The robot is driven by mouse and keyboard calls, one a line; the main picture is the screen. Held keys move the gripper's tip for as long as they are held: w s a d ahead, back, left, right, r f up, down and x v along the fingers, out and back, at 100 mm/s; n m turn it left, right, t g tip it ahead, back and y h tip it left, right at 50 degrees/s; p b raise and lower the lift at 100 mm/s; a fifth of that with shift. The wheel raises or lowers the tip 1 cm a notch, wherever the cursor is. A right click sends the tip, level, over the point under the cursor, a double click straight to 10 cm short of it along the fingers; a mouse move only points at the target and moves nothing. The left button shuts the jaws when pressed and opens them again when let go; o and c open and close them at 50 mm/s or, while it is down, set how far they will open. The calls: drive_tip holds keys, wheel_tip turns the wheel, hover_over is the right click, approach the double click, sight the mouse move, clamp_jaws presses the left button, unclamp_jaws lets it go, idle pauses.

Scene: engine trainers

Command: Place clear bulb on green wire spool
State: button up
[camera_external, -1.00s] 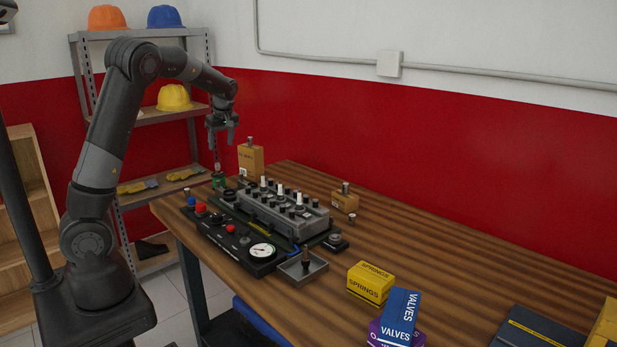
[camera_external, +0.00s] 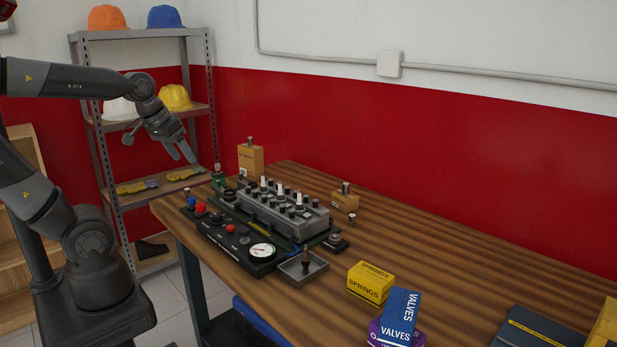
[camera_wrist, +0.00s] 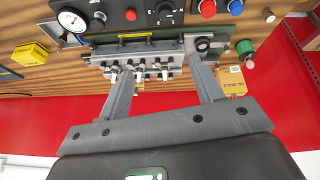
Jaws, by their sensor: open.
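The green wire spool (camera_external: 219,182) stands at the far left corner of the workbench. A small bulb (camera_external: 217,168) shows upright on top of it; its glass is too small to tell clearly. In the wrist view the green spool (camera_wrist: 245,47) is at the right, with the bulb (camera_wrist: 250,64) at its end. My gripper (camera_external: 187,157) is open and empty, in the air to the left of the spool and above it, apart from both. In the wrist view its two fingers (camera_wrist: 160,75) are spread wide with nothing between them.
An engine trainer (camera_external: 280,212) with a gauge panel (camera_external: 262,250) fills the bench beside the spool. Tan boxes (camera_external: 250,160) with small bulbs on top stand behind. A grey tray (camera_external: 302,271), a springs box (camera_external: 371,283) and valves boxes (camera_external: 402,308) lie nearer. A shelf (camera_external: 205,100) stands behind my arm.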

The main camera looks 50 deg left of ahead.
drive_tip(key=shift+s+d+f+m+t, duration=0.1)
drive_tip(key=shift+s+d+f+m, duration=0.1)
drive_tip(key=shift+s+d+m, duration=0.3)
drive_tip(key=shift+s+d+f+m+t, duration=0.15)
drive_tip(key=shift+s+f+m, duration=0.1)
drive_tip(key=shift+s, duration=0.45)
drive_tip(key=shift+s+d+f+m+t, duration=0.1)
drive_tip(key=shift+s+d+f+m, duration=0.1)
drive_tip(key=shift+s+d+m, duration=0.3)
drive_tip(key=shift+s+a, duration=0.1)
drive_tip(key=shift+a, duration=0.1)
